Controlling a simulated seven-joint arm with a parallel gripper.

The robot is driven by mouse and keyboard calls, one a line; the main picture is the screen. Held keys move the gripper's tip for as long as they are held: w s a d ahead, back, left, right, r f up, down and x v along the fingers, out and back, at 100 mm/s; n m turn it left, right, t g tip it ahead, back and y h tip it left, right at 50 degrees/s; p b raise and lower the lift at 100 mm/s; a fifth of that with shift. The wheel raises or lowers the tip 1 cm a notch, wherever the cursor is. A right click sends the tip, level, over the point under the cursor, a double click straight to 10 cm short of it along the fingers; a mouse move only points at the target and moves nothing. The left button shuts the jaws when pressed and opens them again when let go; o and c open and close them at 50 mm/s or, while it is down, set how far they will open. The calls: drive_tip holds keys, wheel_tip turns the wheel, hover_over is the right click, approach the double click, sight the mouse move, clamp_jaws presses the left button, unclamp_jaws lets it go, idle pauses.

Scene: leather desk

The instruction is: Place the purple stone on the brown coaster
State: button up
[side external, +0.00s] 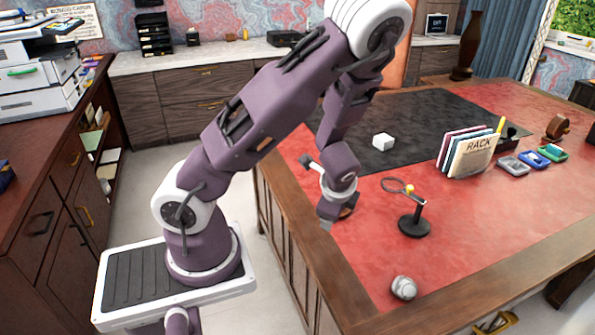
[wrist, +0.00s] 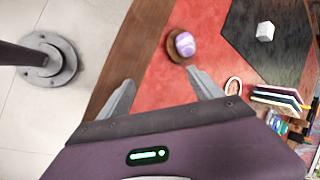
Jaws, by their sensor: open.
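In the wrist view the purple stone (wrist: 185,44), rounded with pale markings, appears to rest on the round brown coaster (wrist: 171,50), towards its right side. They are on the red leather near the desk's wooden edge. My gripper (wrist: 163,92) is open, with its two grey fingers spread and nothing between them. The stone and coaster are beyond the fingertips and apart from them. In the side external view my gripper (side external: 338,214) hangs above the desk's near-left edge. I cannot clearly make out the stone or coaster there; my arm may hide them.
A white cube (side external: 383,142) sits on the black mat (side external: 440,112). A magnifier on a black stand (side external: 413,225) is right of my gripper. Upright books (side external: 468,155) stand farther right, and a small silvery object (side external: 404,288) lies near the front edge. Red leather between is clear.

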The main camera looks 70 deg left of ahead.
drive_tip(key=s+d+r+n+h, duration=0.1)
drive_tip(key=d+r+n+h, duration=0.35)
drive_tip(key=d+r, duration=0.45)
drive_tip(key=s+d+r+n+t, duration=0.1)
drive_tip(key=s+d+r+n, duration=0.1)
drive_tip(key=s+r, duration=0.5)
drive_tip(key=s+d+r+n+t, duration=0.1)
drive_tip(key=s+d+r+n, duration=0.2)
drive_tip(key=s+r, duration=0.4)
drive_tip(key=shift+s+d+r+t+h, duration=0.25)
drive_tip(key=shift+s+r+t+h, duration=0.1)
drive_tip(key=shift+r+h, duration=0.1)
